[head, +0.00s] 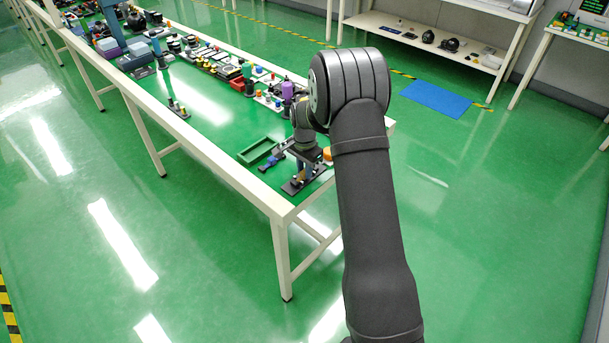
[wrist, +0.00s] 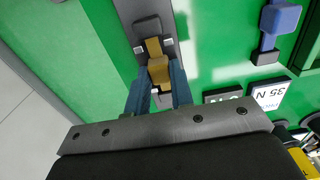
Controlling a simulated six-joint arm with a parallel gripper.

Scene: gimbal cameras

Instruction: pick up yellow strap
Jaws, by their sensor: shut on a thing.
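The yellow strap (wrist: 158,70) shows in the wrist view as a short tan-yellow band over a dark grey plate with a rounded block (wrist: 148,27). My gripper (wrist: 158,88) is shut on the strap, with one blue finger on each side of it. The strap's far end still lies over the plate, and I cannot tell whether it is lifted clear. In the head view my gripper (head: 303,170) is low over the dark plate (head: 294,188) near the table's front corner. The strap cannot be made out there.
A blue tool-like piece (head: 270,162) and a green open tray (head: 256,151) lie left of my gripper on the green tabletop. A white label (wrist: 269,96) lies to the right in the wrist view. Many parts crowd the table farther back. The table's near edge is close.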

